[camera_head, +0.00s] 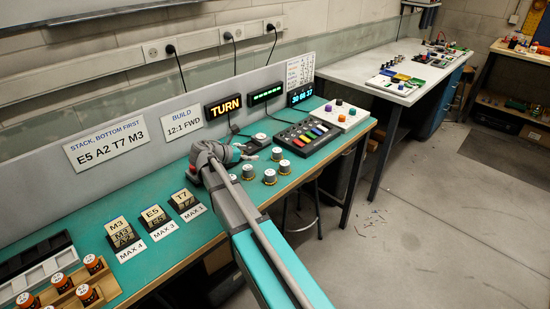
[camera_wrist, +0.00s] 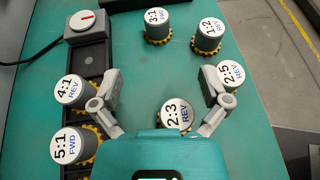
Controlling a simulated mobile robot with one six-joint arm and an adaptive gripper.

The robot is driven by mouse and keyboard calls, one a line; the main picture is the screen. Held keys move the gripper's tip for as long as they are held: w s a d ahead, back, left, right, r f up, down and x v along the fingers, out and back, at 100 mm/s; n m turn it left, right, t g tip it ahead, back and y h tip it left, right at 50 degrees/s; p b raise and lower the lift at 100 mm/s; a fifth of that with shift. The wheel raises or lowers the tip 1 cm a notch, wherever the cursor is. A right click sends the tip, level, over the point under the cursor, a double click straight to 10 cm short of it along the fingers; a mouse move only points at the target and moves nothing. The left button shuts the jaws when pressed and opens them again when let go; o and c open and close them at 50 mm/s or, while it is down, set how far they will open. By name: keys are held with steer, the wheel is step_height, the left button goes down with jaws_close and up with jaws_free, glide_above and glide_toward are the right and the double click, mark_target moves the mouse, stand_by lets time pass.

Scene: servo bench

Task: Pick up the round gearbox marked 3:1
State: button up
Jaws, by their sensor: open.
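The round gearbox marked 3:1 (camera_wrist: 158,27) stands on the green bench at the top middle of the wrist view, with a grey body, white top and yellow toothed base. My gripper (camera_wrist: 164,82) is open and empty, its two fingers spread wide. The 3:1 gearbox lies beyond the fingertips, apart from them. In the head view my arm reaches over the bench and several small round gearboxes (camera_head: 270,177) stand to its right; their marks are too small to read there.
Other gearboxes stand close by: 1:2 (camera_wrist: 209,37), 2:5 (camera_wrist: 229,81) by the right finger, 2:3 (camera_wrist: 174,117) between the fingers, 4:1 (camera_wrist: 72,91) and 5:1 (camera_wrist: 70,146) at left. A grey box with a red-marked dial (camera_wrist: 86,24) sits at upper left.

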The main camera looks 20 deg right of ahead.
mark_target(274, 153)
steer(key=shift+d, duration=0.1)
steer(key=b+x, duration=0.3)
steer(key=x, duration=0.4)
steer(key=shift+f, duration=0.2)
steer(key=shift+w+d+f, duration=0.15)
steer(key=shift+w+d, duration=0.05)
steer(key=shift+d, duration=0.45)
steer(key=shift+f+b+x, duration=0.2)
steer(key=shift+b+x, duration=0.85)
steer(key=shift+x, duration=0.9)
steer(key=shift+w+d+f, duration=0.2)
steer(key=shift+d, duration=0.35)
